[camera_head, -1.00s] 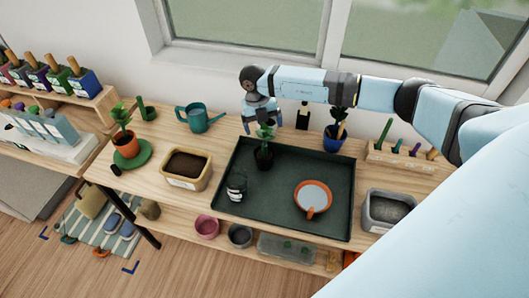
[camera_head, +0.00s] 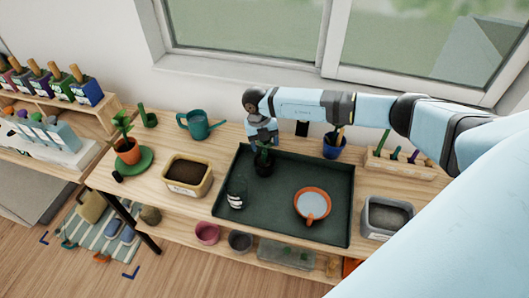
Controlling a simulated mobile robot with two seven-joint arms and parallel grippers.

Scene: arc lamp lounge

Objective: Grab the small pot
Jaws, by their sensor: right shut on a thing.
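The small pot (camera_head: 263,169) is black with a green plant and sits in the upper left part of the dark green tray (camera_head: 290,222). My right gripper (camera_head: 263,142) reaches down over it from above and is shut on it, around the plant and the pot's top. The gripper hides much of the plant. I cannot tell whether the pot is clear of the tray floor. My left gripper is not in view.
The tray also holds an orange-rimmed pan (camera_head: 312,205) and a small black-and-white item (camera_head: 236,195). A soil box (camera_head: 187,174), a teal watering can (camera_head: 199,124), a potted plant (camera_head: 128,151), a blue pot (camera_head: 334,148) and a grey box (camera_head: 386,215) stand around it.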

